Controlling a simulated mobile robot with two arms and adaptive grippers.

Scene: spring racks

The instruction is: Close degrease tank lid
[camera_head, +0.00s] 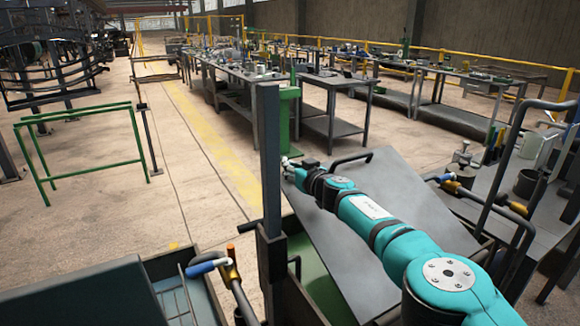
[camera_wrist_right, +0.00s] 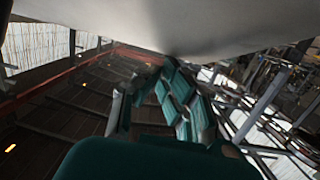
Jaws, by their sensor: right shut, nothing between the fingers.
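The tank lid (camera_head: 400,208) is a flat grey panel, tilted open over a tank whose green inside (camera_head: 305,250) shows at its left. A dark bar handle (camera_head: 352,159) sits at the lid's far edge. My teal right arm reaches across in front of the lid. My right gripper (camera_head: 289,166) is beside the lid's far left corner, shut and empty; whether it touches the lid is unclear. In the right wrist view, the gripper's teal fingers (camera_wrist_right: 165,68) come together just below a large pale surface (camera_wrist_right: 190,25), probably the lid. My left gripper is out of view.
A dark upright post (camera_head: 269,150) stands just left of my right gripper. Another tank with blue- and orange-handled tools (camera_head: 215,265) is at lower left. A bench with pots (camera_head: 527,183) is at right. Open floor and a green frame (camera_head: 85,150) lie at left.

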